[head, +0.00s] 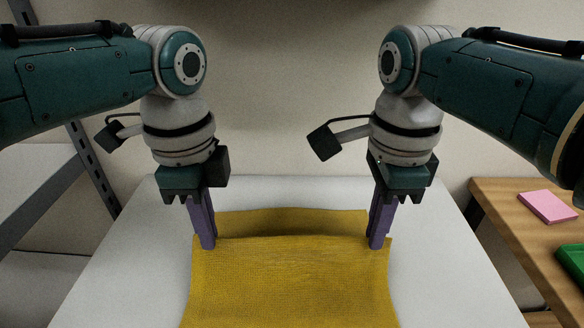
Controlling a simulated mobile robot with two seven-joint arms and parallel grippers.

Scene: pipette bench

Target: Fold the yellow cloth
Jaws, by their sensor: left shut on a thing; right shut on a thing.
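The yellow cloth (290,285) lies on the white table, its near part running out of the bottom of the head view. A far strip of the cloth (292,222) shows behind a raised edge that runs between the two grippers. My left gripper (208,245) points down and is shut on the cloth near its far left corner. My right gripper (376,245) points down and is shut on the cloth near its far right corner. The fingertips partly hide the held spots.
The white table (120,270) is bare on both sides of the cloth. A wooden bench (505,215) stands at the right with a pink pad (548,206) and a green object (572,262), cut by the picture edge. A grey shelf (40,190) stands at the left. A wall is behind.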

